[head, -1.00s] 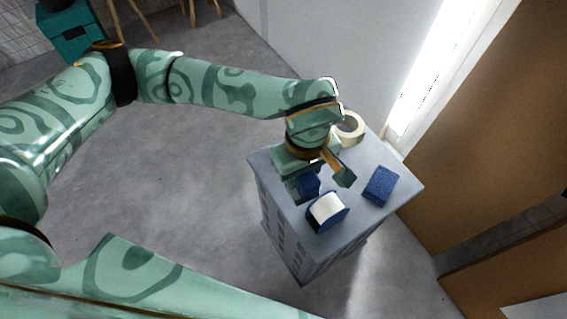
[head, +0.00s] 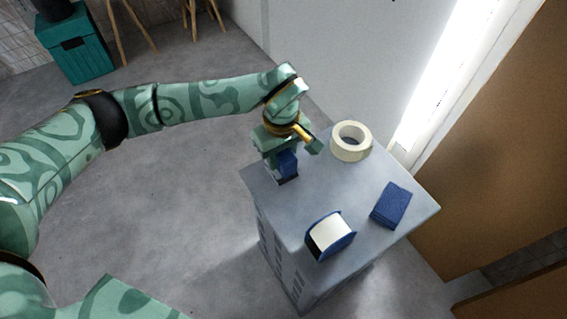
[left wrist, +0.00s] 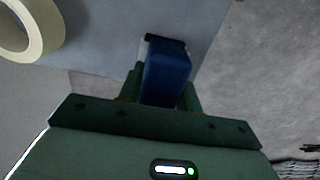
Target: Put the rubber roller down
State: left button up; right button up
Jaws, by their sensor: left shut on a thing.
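The rubber roller (head: 287,163) is a blue piece held upright in my left gripper (head: 286,156), at the far left corner of the grey cabinet's top (head: 350,195). In the left wrist view, the roller (left wrist: 167,78) sits between the fingers of the shut gripper (left wrist: 165,92), with a dark strip at its far end beside a small pale patch. Its lower end is close to the cabinet top; I cannot tell whether it touches. The fingers hide part of it. My right gripper is out of view.
On the cabinet top are a cream tape ring (head: 351,142), a blue block (head: 391,206) and a blue holder with a white roll (head: 330,234). The middle of the top is clear. A brown panel (head: 490,130) stands at the right. A teal box (head: 78,50) is far left.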

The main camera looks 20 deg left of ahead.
pick_arm(q)
notch_tip(320, 180, down, 3)
jog(key=shift+s+r+b, duration=0.1)
jog(key=shift+b, duration=0.35)
jog(key=shift+d+f, duration=0.1)
jog(key=shift+f, duration=0.1)
jog(key=shift+r, duration=0.25)
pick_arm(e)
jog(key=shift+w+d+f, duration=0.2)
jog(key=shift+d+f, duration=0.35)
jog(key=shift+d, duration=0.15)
pick_arm(q)
jog(key=shift+f, duration=0.1)
jog(key=o, duration=0.9)
